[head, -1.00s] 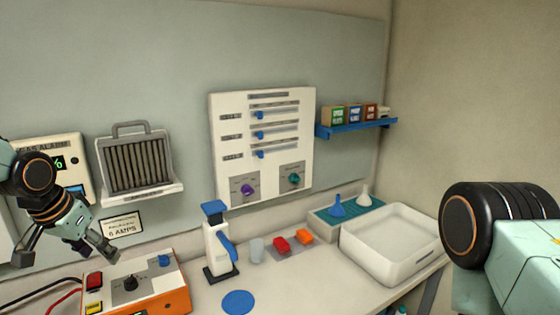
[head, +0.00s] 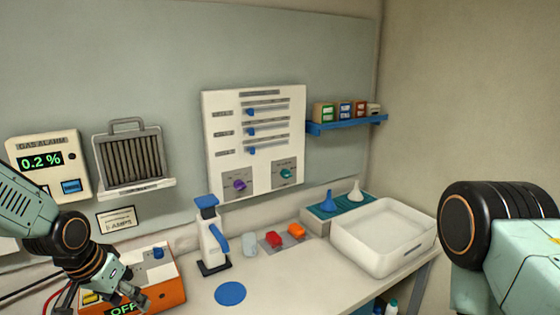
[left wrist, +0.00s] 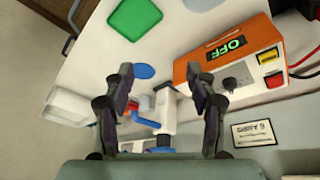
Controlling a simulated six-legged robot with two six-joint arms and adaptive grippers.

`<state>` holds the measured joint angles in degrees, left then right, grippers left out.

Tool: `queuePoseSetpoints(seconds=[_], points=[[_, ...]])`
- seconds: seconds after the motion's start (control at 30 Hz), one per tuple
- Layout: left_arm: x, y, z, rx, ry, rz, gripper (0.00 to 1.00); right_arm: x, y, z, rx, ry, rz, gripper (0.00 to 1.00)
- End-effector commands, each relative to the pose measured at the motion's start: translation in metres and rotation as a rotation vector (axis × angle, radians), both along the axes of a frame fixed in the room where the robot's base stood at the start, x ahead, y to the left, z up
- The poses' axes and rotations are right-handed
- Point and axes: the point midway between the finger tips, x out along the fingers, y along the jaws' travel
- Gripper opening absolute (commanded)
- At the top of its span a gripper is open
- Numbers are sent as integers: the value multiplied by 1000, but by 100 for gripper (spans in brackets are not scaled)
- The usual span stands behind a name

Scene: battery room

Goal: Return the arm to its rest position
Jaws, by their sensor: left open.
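My left gripper (head: 134,298) hangs at the lower left of the head view, in front of the orange charger box (head: 172,290). In the left wrist view my left gripper (left wrist: 166,76) shows two dark fingers spread apart with nothing held between them. The charger box (left wrist: 205,70) shows a green OFF display to the right of the fingers there. A white-and-blue dispenser (left wrist: 162,118) appears between and beyond the fingers. My right arm's black joint shows at the right of the head view, but its gripper is out of frame.
A gas alarm (head: 45,185) reading 0.2 % and a grey ribbed unit (head: 132,160) are on the wall. The bench holds a blue disc (head: 230,293), a clear cup (head: 249,244), red and orange items (head: 284,237), and a white basin (head: 385,262).

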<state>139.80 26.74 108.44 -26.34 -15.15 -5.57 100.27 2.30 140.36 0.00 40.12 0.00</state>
Motion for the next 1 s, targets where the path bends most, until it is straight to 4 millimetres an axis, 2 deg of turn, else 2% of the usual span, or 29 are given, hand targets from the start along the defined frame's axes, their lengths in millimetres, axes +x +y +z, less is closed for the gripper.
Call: queuePoseSetpoints(seconds=[0.03,0.17,0.3,0.4,0.6,0.83,0.87,0.9,1.0], points=[[-13,-11,-20,-7,26,1,57,0,0,0,0,0,0,0],[-53,-39,-71,-30,84,27,57,0,0,0,0,0,0,0],[-119,-67,-129,-39,160,74,57,0,0,0,0,1,0,0],[-170,-79,-159,-27,211,113,57,0,0,0,0,1,0,0],[-253,-87,-189,22,278,171,57,0,0,0,0,0,0,0],[-328,-83,-199,97,333,200,57,0,0,0,0,0,0,0],[-336,-82,-200,105,337,203,57,0,0,-1,0,0,0,0],[-328,-82,-208,99,324,207,57,0,0,-9,0,0,0,0],[-327,-82,-220,98,324,206,57,0,0,-22,0,0,0,0]])
